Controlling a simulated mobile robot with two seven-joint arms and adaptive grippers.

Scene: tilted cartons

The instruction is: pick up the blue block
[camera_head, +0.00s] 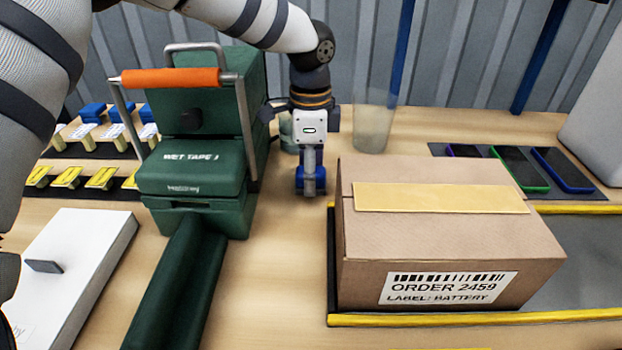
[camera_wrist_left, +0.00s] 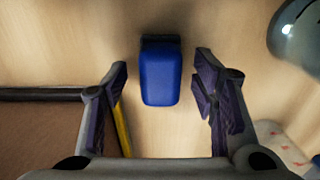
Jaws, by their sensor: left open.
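The blue block (camera_head: 321,180) is small and stands on the wooden table between the green tape machine and the carton. In the left wrist view, the blue block (camera_wrist_left: 160,78) shows with a dark part at its far end. My left gripper (camera_head: 309,182) points down over it in the head view and hides part of it. In the left wrist view, my left gripper (camera_wrist_left: 162,98) is open, with one finger on each side of the block and a visible gap to both. My right gripper is not in view.
The green tape machine (camera_head: 195,165) with an orange handle stands left of the block. A brown carton (camera_head: 440,235) on a yellow-edged dark tray stands right. A clear cup (camera_head: 373,130) is behind to the right. Phones (camera_head: 515,165) lie further right. Bare wood lies in front.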

